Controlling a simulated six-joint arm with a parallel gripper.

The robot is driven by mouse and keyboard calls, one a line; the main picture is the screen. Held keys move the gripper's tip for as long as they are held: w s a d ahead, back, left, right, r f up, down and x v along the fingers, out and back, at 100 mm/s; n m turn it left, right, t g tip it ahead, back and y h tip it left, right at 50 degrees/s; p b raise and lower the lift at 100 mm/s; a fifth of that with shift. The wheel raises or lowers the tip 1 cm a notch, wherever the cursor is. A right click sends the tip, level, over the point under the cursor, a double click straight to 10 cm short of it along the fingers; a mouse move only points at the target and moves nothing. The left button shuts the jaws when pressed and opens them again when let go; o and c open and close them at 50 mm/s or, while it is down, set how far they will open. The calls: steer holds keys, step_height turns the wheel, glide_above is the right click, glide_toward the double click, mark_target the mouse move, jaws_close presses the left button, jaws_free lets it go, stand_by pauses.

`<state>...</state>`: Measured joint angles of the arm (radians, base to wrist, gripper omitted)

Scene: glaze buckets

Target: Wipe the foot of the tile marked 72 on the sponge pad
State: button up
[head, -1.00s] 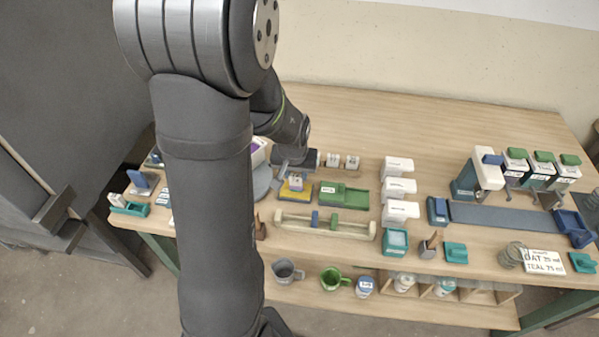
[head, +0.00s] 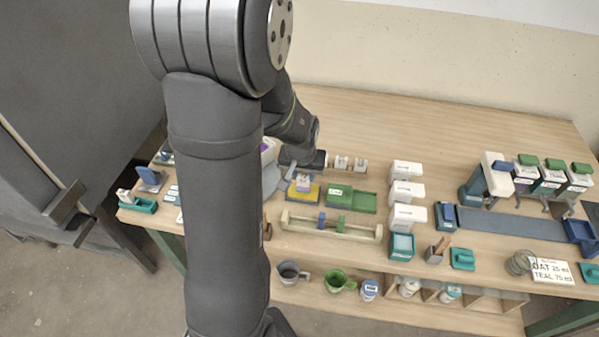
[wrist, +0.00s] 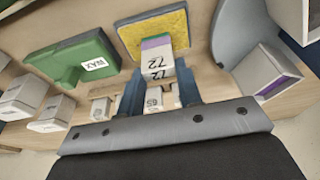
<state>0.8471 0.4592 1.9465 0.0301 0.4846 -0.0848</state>
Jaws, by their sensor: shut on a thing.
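The tile marked 72 (wrist: 157,66) is a white block with a purple band at its far end. My gripper (wrist: 159,74) is shut on it, one blue finger on each side, and it also shows in the head view (head: 303,166). The sponge pad (wrist: 133,36) is a yellow slab in a dark tray, also seen in the head view (head: 314,196). The purple end of the tile overlaps the near edge of the yellow surface. I cannot tell whether it touches or hovers just above.
The green WAX box (wrist: 72,62) lies beside the pad. White tiles (head: 341,162) stand behind it, one marked 65 (wrist: 153,100) in the wrist view. A wooden rack (head: 340,231) lies in front. White boxes (head: 407,192) stand to the right. The bench's back right is clear.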

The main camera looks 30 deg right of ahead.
steer(key=shift+s+d+f, duration=0.1)
steer(key=shift+s+d, duration=0.55)
steer(key=shift+a, duration=0.1)
steer(key=shift+w+a, duration=0.55)
steer(key=shift+w, duration=0.1)
steer(key=shift+w+a, duration=0.6)
steer(key=shift+w, duration=0.05)
steer(key=shift+s+d, duration=0.15)
steer(key=shift+s+d, duration=1.15)
